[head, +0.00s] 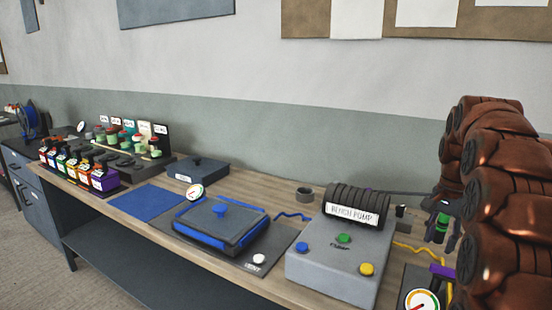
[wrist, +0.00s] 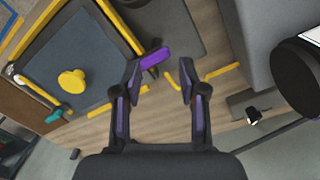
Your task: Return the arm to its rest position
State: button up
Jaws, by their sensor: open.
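My gripper (wrist: 160,86) shows in the wrist view with its two dark, purple-padded fingers spread apart and nothing between them. It is above the wooden bench (wrist: 165,125). A purple handle (wrist: 154,59) shows just beyond the left fingertip; I cannot tell the gap between them. In the head view my copper-brown arm fills the right edge and hides part of the bench's right end.
The grey bench pump (head: 340,262) with its black ribbed cylinder stands beside my arm. A pressure gauge (head: 422,301) is at the lower right. A lidded blue-edged tray (head: 212,240), blue mat (head: 147,203) and several coloured bottles (head: 75,168) stand farther left. A yellow-edged lidded mould (wrist: 80,60) is left of my gripper.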

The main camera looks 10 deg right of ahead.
jog(key=s+a+n+p, duration=0.2)
jog(key=s+a+n, duration=0.3)
jog(key=a, duration=0.4)
jog(key=s+a+n+p, duration=0.2)
jog(key=s+a, duration=0.5)
jog(key=a, duration=0.3)
jog(key=s+a+f+n+p, duration=0.1)
jog(key=s+a+f+n, duration=0.1)
jog(key=s, duration=0.6)
jog(key=s+a+f+n+g+p, duration=0.1)
jog(key=s+a+n, duration=0.3)
jog(key=s, duration=0.5)
jog(key=shift+s+a+f+p, duration=0.3)
jog(key=shift+a+f, duration=0.45)
jog(key=shift+a, duration=0.4)
jog(key=shift+w, duration=0.1)
